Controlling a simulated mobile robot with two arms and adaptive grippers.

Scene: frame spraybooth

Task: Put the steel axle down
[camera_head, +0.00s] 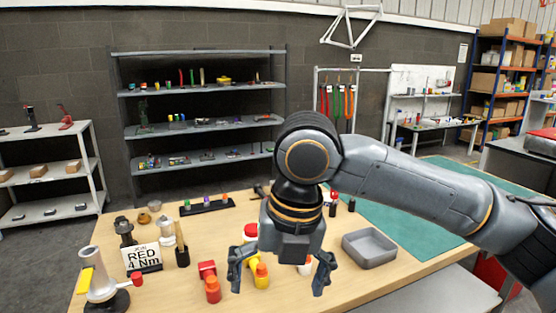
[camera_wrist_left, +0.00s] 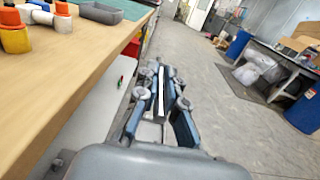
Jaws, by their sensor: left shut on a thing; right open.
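My left gripper (camera_wrist_left: 160,115) shows in the left wrist view, shut on a thin, bright, straight piece, the steel axle (camera_wrist_left: 161,88). The axle stands up between the blue-grey fingers, and its lower end is hidden by them. This gripper is beside the edge of the wooden table (camera_wrist_left: 95,95), with floor beyond it. It is not in the head view. My right gripper (camera_head: 280,280) is open over the table in the head view, its fingers pointing down and spread, with nothing between them.
In the left wrist view, a blue barrel (camera_wrist_left: 304,109) stands on the open floor.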

